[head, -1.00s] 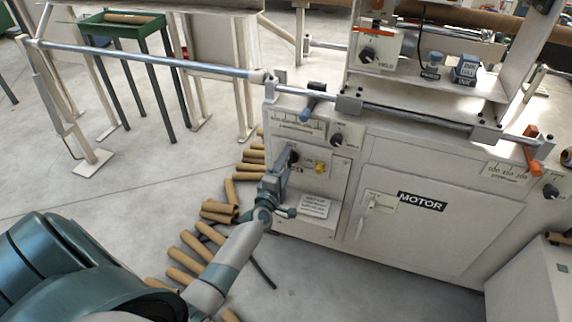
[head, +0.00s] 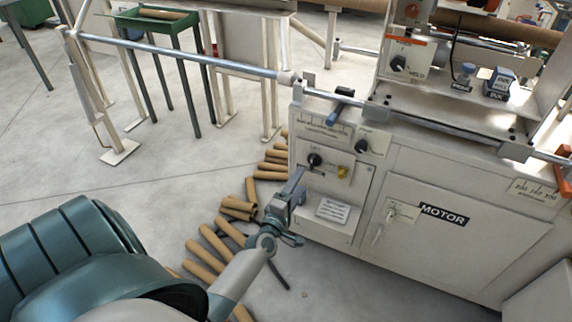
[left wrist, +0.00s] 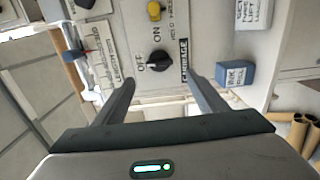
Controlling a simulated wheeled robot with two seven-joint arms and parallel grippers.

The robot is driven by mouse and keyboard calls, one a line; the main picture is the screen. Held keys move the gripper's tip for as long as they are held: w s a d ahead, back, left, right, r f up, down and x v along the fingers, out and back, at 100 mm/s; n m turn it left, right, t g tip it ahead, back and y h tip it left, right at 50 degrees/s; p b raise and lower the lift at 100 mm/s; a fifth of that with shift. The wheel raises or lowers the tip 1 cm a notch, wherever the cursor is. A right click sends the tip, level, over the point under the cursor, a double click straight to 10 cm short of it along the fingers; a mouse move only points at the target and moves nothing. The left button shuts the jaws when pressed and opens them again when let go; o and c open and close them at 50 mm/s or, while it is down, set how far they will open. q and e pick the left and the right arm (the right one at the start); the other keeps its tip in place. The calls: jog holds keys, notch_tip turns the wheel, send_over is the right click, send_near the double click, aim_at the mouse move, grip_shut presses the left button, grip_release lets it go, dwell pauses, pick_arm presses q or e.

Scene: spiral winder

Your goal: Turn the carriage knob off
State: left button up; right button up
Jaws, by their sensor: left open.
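The carriage knob (head: 315,160) is a black rotary knob on the white panel at the machine's left end. In the left wrist view the carriage knob (left wrist: 158,60) has "OFF" printed to its left, "ON" above it and a "CARRIAGE" label to its right. Its pointer seems turned toward "OFF", but I cannot be sure. My left gripper (head: 295,184) is open and empty, apart from the panel, below and left of the knob. In the left wrist view the open fingers (left wrist: 162,82) point toward the panel on either side of the knob, not touching it. My right gripper is not in view.
A yellow knob (head: 343,172) sits right beside the carriage knob. Another black knob (head: 361,146) is above right. Cardboard tubes (head: 208,245) lie on the floor left of the machine. A long metal bar (head: 190,58) crosses above.

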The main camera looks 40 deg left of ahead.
pick_arm(q)
jog(key=v, duration=0.8)
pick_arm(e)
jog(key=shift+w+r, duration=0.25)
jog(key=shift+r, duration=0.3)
pick_arm(q)
jog(key=shift+s+d, duration=0.1)
jog(key=shift+s, duration=0.05)
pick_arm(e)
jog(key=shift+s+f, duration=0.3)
